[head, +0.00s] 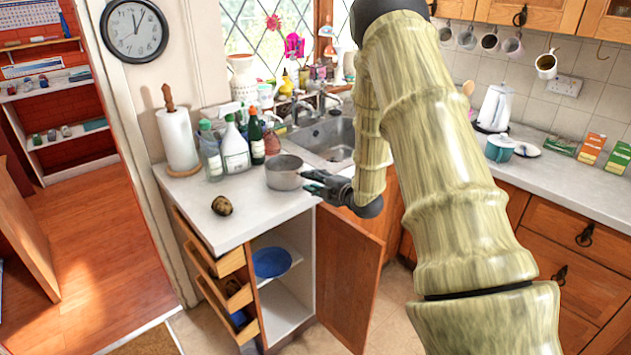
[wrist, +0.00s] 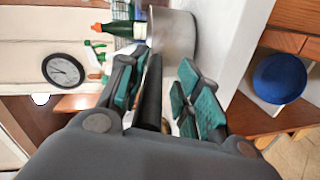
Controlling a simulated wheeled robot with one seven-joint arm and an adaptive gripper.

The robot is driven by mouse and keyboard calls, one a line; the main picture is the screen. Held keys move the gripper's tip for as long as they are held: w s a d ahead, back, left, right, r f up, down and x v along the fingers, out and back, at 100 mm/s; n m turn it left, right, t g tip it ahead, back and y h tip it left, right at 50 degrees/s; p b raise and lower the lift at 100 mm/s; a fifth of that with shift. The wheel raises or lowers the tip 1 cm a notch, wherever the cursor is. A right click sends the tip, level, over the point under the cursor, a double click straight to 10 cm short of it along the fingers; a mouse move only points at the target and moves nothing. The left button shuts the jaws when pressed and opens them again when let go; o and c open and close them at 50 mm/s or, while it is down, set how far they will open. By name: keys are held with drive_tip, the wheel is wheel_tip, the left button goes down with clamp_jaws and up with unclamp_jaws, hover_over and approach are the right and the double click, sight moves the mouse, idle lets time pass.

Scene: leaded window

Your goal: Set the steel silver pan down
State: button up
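The steel silver pan (head: 286,173) stands upright on the white counter (head: 255,203), left of the sink, with its handle toward my gripper (head: 317,184). In the wrist view the pan's grey wall (wrist: 178,42) is just ahead of my gripper (wrist: 164,78), and its black handle (wrist: 152,95) runs back between the fingers. The fingers are spread. The handle lies close to the left finger, with a clear gap to the right one. Whether the left finger touches it I cannot tell. In the head view my wrist partly hides the fingers.
Several bottles (head: 235,147) stand behind the pan, with a paper towel roll (head: 177,140) at the left. A dark round item (head: 222,205) lies on the counter's front left. Below, drawers (head: 228,290) and a cabinet door (head: 347,275) stand open. Bare counter lies in front of the pan.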

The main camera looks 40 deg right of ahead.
drive_tip(key=shift+r, duration=0.15)
drive_tip(key=s+r+b, duration=0.2)
drive_tip(key=s+b, duration=0.1)
drive_tip(key=s, duration=0.9)
drive_tip(key=s+a+f+m+g, duration=0.3)
drive_tip(key=a+f, duration=0.3)
drive_tip(key=f, duration=0.3)
drive_tip(key=s+a+f+m+g+h, duration=0.15)
drive_tip(key=s+a+f+m, duration=0.3)
drive_tip(key=f, duration=0.45)
drive_tip(key=s+a+f+m+g+y, duration=0.1)
drive_tip(key=s+a+f+m+g, duration=0.2)
drive_tip(key=a+f, duration=0.5)
drive_tip(key=s+a+f+m+g, duration=0.2)
drive_tip(key=s+a+f, duration=0.2)
drive_tip(key=s, duration=0.4)
drive_tip(key=s+a+f+m+g, duration=0.2)
drive_tip(key=s+a+f+g, duration=0.1)
drive_tip(key=s, duration=0.5)
drive_tip(key=s+a+f+m+g, duration=0.2)
drive_tip(key=s+a+f, duration=0.4)
drive_tip(key=s, duration=0.3)
drive_tip(key=shift+f+g, duration=0.5)
drive_tip(key=shift+g, duration=0.25)
drive_tip(key=shift+s+d+m, duration=0.1)
drive_tip(key=shift+s+m, duration=0.05)
drive_tip(key=shift+m, duration=0.1)
